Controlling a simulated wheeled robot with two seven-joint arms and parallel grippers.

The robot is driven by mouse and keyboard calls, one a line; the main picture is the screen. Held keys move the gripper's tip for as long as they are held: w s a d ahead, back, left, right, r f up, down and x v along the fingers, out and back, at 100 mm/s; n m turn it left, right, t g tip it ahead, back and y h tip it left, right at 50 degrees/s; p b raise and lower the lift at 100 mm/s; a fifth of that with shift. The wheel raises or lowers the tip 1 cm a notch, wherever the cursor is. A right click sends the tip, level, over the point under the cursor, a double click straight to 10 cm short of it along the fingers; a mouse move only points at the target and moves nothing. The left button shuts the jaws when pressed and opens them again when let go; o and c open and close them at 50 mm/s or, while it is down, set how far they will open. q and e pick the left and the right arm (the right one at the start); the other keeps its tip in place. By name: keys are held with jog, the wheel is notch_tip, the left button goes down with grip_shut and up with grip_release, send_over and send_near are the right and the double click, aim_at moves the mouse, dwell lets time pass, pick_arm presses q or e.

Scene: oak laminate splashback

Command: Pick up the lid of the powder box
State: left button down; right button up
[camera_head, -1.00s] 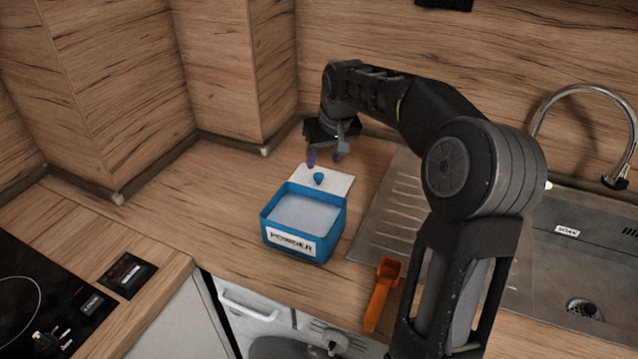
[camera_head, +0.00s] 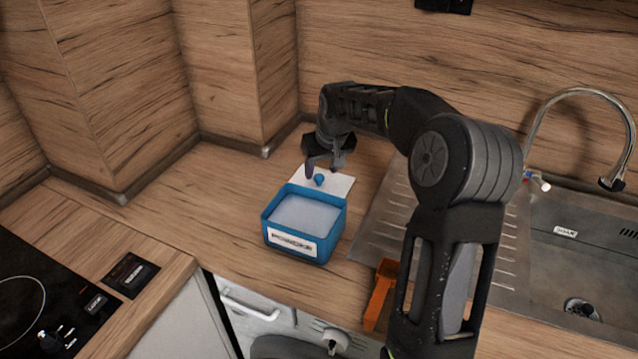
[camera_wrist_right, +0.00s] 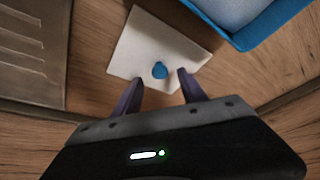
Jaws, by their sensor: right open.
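The lid (camera_head: 340,185) is a flat white square with a round blue knob (camera_head: 319,180). It lies on the counter just behind the powder box (camera_head: 318,246), a blue open box with white powder inside and a POWDER label. In the right wrist view the lid (camera_wrist_right: 135,50) lies ahead of the fingertips, with its knob (camera_wrist_right: 160,70) just ahead of the gap between them. My right gripper (camera_head: 321,172) is open and empty, low over the lid's back edge, close to the knob. My left gripper is not in view.
An orange scoop (camera_head: 380,294) lies at the counter's front edge, partly hidden by my right arm. The steel sink (camera_head: 560,262) with a tap (camera_head: 580,92) is at the right. A black hob (camera_head: 40,290) is at the left. The counter left of the box is clear.

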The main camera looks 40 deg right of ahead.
aim_at(319, 176)
jog(key=x, duration=0.3)
jog(key=shift+w+f, duration=0.1)
jog(key=shift+c, duration=0.6)
grip_shut()
